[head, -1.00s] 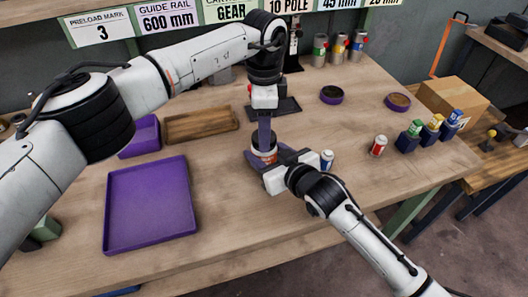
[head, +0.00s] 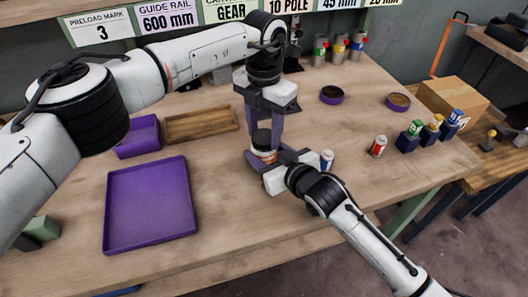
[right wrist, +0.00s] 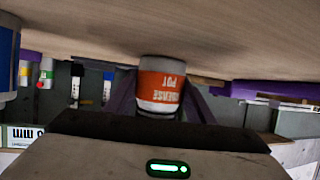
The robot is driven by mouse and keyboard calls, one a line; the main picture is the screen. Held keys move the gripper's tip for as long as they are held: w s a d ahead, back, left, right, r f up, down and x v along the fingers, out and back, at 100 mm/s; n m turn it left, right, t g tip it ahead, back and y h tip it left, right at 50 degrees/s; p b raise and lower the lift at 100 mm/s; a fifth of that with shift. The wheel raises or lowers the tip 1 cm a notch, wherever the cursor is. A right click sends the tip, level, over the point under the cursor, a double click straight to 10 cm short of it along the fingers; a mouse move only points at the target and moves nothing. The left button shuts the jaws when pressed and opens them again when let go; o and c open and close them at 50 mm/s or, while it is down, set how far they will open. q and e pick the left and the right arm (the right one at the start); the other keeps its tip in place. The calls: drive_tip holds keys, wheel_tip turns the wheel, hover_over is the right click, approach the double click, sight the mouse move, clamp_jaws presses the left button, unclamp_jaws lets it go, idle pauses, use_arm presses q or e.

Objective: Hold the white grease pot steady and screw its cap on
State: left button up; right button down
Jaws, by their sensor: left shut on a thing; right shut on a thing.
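The white grease pot (head: 263,156) with its orange-red label stands upright on the bench. It also shows upside down in the right wrist view (right wrist: 162,86). My right gripper (head: 266,160) is shut around the pot, one finger on each side. The dark cap (head: 262,138) is at the top of the pot, between the purple fingers of my left gripper (head: 263,135). The left gripper points straight down and is shut on the cap. I cannot tell how far the cap sits on the thread.
A small white and blue can (head: 327,160) stands close to the right gripper. A red can (head: 378,146) is further right. A purple tray (head: 150,245) and a wooden tray (head: 200,124) lie to the left. Two round purple dishes (head: 331,95) (head: 398,102) lie behind.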

use_arm(q)
drive_tip(key=m, duration=1.9)
drive_tip(key=shift+m, duration=0.4)
drive_tip(key=m, duration=0.5)
drive_tip(key=o, duration=1.2)
drive_tip(key=shift+r, duration=2.2)
drive_tip(key=shift+c, duration=0.5)
